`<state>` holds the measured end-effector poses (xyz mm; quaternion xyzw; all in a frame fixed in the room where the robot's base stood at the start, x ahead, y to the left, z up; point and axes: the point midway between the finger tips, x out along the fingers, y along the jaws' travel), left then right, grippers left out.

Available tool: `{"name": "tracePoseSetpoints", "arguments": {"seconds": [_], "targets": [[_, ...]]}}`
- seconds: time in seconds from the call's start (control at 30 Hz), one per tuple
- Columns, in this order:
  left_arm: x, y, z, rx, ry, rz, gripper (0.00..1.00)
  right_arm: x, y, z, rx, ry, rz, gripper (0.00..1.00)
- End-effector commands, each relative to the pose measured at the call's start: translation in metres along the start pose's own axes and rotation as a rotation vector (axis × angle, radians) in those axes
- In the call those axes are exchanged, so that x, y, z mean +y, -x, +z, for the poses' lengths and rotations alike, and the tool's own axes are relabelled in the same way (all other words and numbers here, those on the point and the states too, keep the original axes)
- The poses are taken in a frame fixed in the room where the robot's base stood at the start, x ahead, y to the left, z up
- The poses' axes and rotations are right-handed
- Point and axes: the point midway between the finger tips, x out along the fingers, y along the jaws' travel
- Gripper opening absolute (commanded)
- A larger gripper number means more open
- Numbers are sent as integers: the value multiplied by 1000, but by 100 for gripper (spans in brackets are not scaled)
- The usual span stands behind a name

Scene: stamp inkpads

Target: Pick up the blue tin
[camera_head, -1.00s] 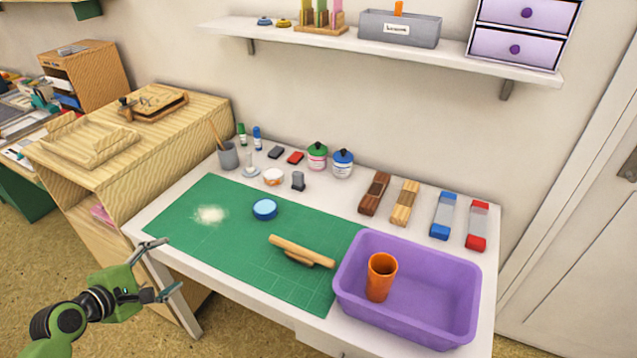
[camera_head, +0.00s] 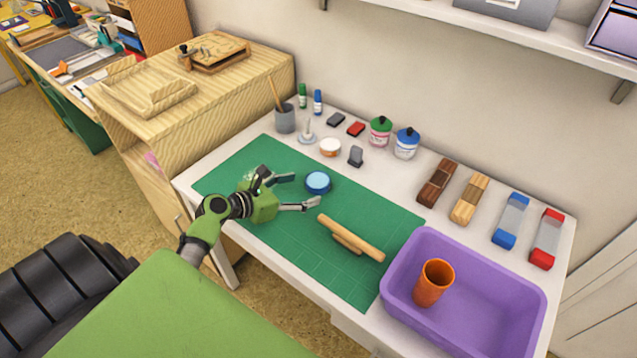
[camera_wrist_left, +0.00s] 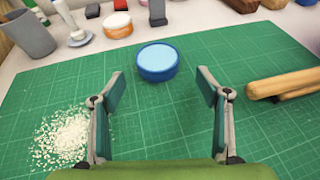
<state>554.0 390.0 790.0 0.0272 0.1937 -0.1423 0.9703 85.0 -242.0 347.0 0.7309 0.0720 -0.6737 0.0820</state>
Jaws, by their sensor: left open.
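The blue tin (camera_head: 318,183) is a small round tin with a light blue top, lying flat on the green cutting mat (camera_head: 290,245). My left gripper (camera_head: 298,191) is open, low over the mat, with its fingers pointing towards the tin. In the left wrist view the tin (camera_wrist_left: 157,62) stands just beyond and between the two open fingertips (camera_wrist_left: 160,80), apart from both. Nothing is between the fingers. My right gripper is not in view.
A purple bin (camera_head: 392,290) with an orange cup (camera_head: 434,283) stands at the right. A white tub (camera_head: 330,147) and a grey stamp (camera_head: 356,156) stand behind the tin. White powder (camera_wrist_left: 62,138) lies left on the mat.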

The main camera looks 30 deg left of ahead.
Motion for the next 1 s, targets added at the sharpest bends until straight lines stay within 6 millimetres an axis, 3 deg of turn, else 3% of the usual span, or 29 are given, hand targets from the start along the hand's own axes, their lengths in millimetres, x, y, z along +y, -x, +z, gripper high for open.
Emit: {"name": "tracePoseSetpoints", "arguments": {"seconds": [0.4,0.7,0.9,1.0], "targets": [[4,-49,5,0,0,0,69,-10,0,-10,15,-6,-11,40],[4,-54,5,1,-2,0,69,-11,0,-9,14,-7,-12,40],[4,-53,5,1,-2,0,20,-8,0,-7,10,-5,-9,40],[4,-53,6,-1,-2,1,20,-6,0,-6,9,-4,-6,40]]}}
